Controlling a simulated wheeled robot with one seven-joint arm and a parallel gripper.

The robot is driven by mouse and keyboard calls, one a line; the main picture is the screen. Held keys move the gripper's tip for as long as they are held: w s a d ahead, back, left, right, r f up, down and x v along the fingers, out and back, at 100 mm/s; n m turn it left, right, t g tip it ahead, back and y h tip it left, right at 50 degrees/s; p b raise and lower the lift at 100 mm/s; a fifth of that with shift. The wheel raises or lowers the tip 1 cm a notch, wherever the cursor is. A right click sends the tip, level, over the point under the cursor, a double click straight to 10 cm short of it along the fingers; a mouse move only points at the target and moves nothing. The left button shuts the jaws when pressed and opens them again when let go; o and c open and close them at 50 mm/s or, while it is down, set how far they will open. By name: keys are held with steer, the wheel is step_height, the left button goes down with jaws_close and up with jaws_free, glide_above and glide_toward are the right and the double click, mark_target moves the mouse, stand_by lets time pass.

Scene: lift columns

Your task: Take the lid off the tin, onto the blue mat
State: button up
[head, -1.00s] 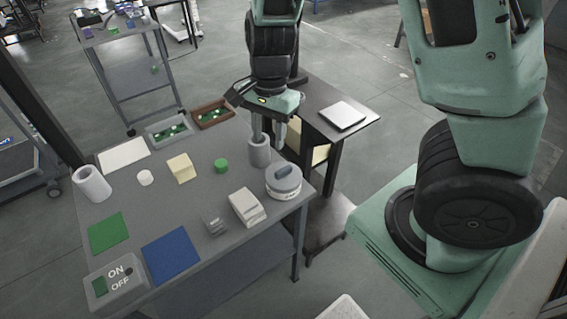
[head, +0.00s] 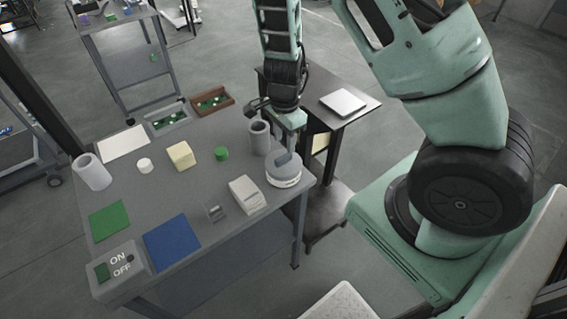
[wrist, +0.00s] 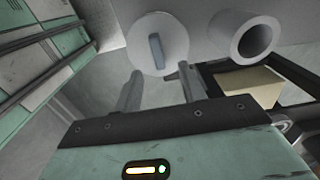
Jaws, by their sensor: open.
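The tin (head: 286,182) is a round pale container with dark lettering at the table's right edge. Its grey lid (head: 272,167) is on top and carries a raised blue-grey bar handle (head: 282,157). In the wrist view the lid (wrist: 174,35) and its handle (wrist: 156,50) lie just beyond the fingertips. My gripper (head: 287,143) is open and empty, pointing down close behind the tin; in the wrist view its two fingers (wrist: 160,74) are apart, roughly lined up with the handle and not around it. The blue mat (head: 172,242) lies bare at the table's front.
A grey hollow cylinder (head: 259,139) stands close to the tin's left, near my gripper. A white stepped block (head: 246,195) is in front of the tin. A green mat (head: 109,220) and an ON/OFF box (head: 119,270) lie left of the blue mat. A dark side table (head: 343,122) stands behind.

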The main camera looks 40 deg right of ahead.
mark_target(284, 156)
steer(key=shift+s+a+f+b, duration=0.1)
steer(key=shift+a+f+b, duration=0.1)
steer(key=shift+f, duration=1.15)
steer(key=shift+s+a+f+b, duration=0.1)
steer(key=shift+f+b, duration=0.1)
steer(key=shift+f, duration=1.15)
jaws_close()
